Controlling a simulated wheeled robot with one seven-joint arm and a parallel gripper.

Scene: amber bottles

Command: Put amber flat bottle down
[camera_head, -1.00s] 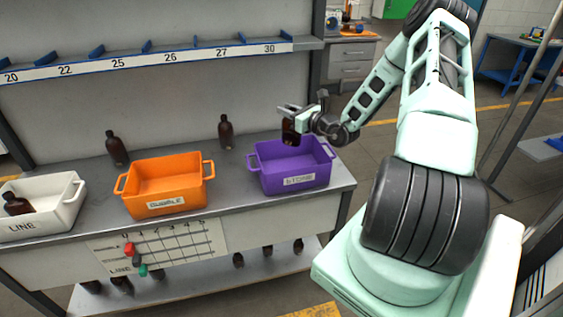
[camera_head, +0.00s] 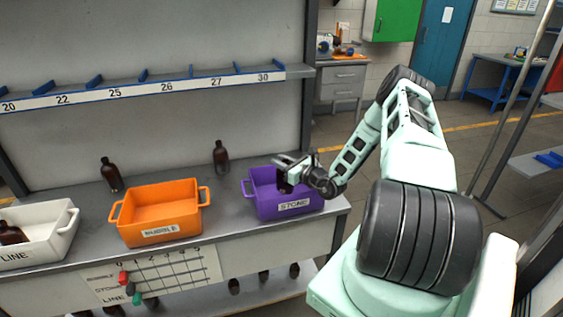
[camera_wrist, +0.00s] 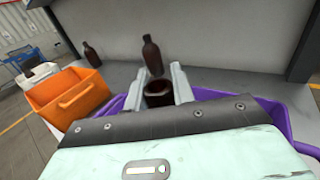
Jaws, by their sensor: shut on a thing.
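My gripper (camera_head: 285,163) is shut on the amber flat bottle (camera_head: 284,184), a dark brown bottle. It holds the bottle inside or just above the opening of the purple box (camera_head: 262,207) labelled STONE. The bottle's lower part is hidden by the box wall, so I cannot tell whether it touches the floor of the box. In the wrist view the bottle (camera_wrist: 158,93) shows between the two pale fingers, with the purple box (camera_wrist: 273,113) around and below.
An orange box (camera_head: 160,218) and a white box (camera_head: 45,246) labelled LINE stand to the left. A brown bottle lies in the white box. Two brown bottles (camera_head: 221,157) (camera_head: 111,175) stand at the back of the bench. A numbered shelf rail (camera_head: 150,88) runs above.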

